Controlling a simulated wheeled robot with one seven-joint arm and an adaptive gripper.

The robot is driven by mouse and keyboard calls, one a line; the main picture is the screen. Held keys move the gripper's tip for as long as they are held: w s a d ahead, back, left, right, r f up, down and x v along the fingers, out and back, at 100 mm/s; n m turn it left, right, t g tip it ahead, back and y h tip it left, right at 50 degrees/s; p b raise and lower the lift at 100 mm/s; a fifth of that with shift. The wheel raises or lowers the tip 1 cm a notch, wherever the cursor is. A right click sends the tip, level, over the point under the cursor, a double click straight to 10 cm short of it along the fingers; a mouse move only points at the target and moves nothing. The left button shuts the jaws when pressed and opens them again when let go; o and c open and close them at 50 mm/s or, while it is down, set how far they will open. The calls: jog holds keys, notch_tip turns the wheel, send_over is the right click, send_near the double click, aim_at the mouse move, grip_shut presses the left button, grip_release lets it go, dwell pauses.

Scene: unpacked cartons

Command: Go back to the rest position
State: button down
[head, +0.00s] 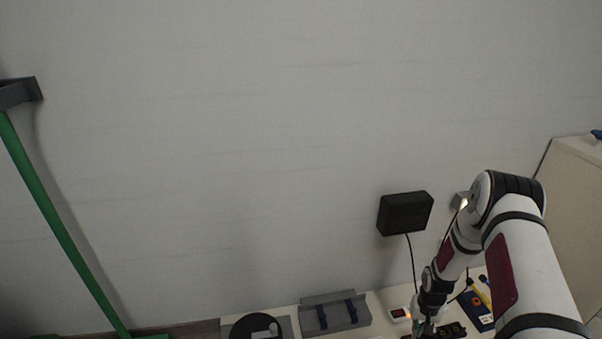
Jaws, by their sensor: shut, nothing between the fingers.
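My gripper (425,328) is at the bottom of the head view, low over the table's back part. My white arm reaches to it from the lower right and bends at a high elbow. The fingers are small and partly cut off by the frame's lower edge, and they look shut with nothing held. A dark object with round yellowish spots (454,330) lies right beside the gripper; I cannot tell whether they touch.
A grey holder with blue straps (335,313), a black round thing (256,327) and a small white-and-red device (400,314) are on the table. A black box (405,212) hangs on the wall. A green pole (62,224) stands left. A pale cabinet (572,200) stands right.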

notch_tip(320, 180, up, 22)
jog(key=w+a, duration=0.2)
jog(key=s+a+r+n, duration=0.1)
jog(key=s+a+r, duration=0.2)
jog(key=r, duration=0.6)
jog(key=s+a+r, duration=0.2)
jog(key=s+r, duration=0.2)
jog(key=r, duration=0.6)
jog(key=s+a+r+n, duration=0.1)
jog(key=s+a+r, duration=0.2)
jog(key=s+r, duration=0.4)
jog(key=s+a+r, duration=0.3)
jog(key=s+r, duration=0.2)
jog(key=s, duration=0.3)
jog(key=s+a+r+n, duration=0.1)
jog(key=s+a, duration=0.1)
jog(key=s, duration=0.7)
jog(key=s+a+r, duration=0.1)
jog(key=s+a, duration=0.1)
jog(key=s, duration=0.6)
notch_tip(320, 180, up, 34)
jog(key=t+p, duration=0.4)
jog(key=p, duration=2.8)
jog(key=shift+s+d+n, duration=0.15)
jog(key=shift+n, duration=0.15)
